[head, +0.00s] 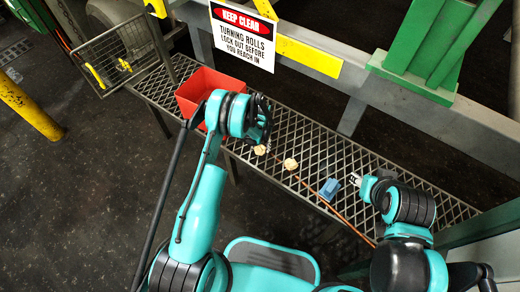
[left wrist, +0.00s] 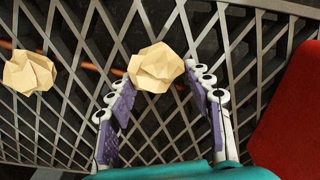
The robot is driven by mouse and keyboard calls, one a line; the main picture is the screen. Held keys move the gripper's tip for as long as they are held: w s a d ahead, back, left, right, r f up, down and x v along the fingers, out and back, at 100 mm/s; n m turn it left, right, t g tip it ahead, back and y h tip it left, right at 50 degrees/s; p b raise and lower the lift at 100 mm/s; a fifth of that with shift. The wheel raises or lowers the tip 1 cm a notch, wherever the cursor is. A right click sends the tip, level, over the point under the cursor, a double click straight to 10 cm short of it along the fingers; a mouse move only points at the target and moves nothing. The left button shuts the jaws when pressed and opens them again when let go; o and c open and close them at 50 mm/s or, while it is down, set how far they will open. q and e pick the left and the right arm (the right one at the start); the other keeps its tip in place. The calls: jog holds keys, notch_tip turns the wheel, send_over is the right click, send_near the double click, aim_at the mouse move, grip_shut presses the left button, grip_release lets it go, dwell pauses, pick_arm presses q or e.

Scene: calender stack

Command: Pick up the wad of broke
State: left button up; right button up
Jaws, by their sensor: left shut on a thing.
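One cream, crumpled wad of broke (head: 260,150) is at the fingertips of my left gripper (head: 264,143). In the left wrist view this wad (left wrist: 155,68) sits between the tips of the two purple-padded fingers (left wrist: 158,88), which are shut on it over the grating. A second similar wad (head: 290,164) lies on the grating to the right in the head view; it also shows at the left of the left wrist view (left wrist: 29,72). My right gripper (head: 356,180) is above the grating near a blue block, too small to tell whether open or shut.
The metal grating walkway (head: 345,155) carries a red bin (head: 193,92) at left, a blue block (head: 330,189) and a long thin brown rod (head: 340,215). A wire basket (head: 115,58) stands at the far left. A warning sign (head: 243,35) hangs on the rail behind.

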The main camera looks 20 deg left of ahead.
pick_arm(q)
jog(key=shift+r, duration=0.1)
notch_tip(320, 180, up, 5)
jog(key=p, duration=0.2)
jog(key=shift+p, duration=0.35)
jog(key=s+d+r+p, duration=0.1)
jog(key=d+r, duration=0.2)
jog(key=d, duration=0.2)
jog(key=s+d+r+p, duration=0.2)
jog(key=d, duration=0.4)
jog(key=shift+d+r, duration=0.15)
jog(key=shift+r, duration=0.25)
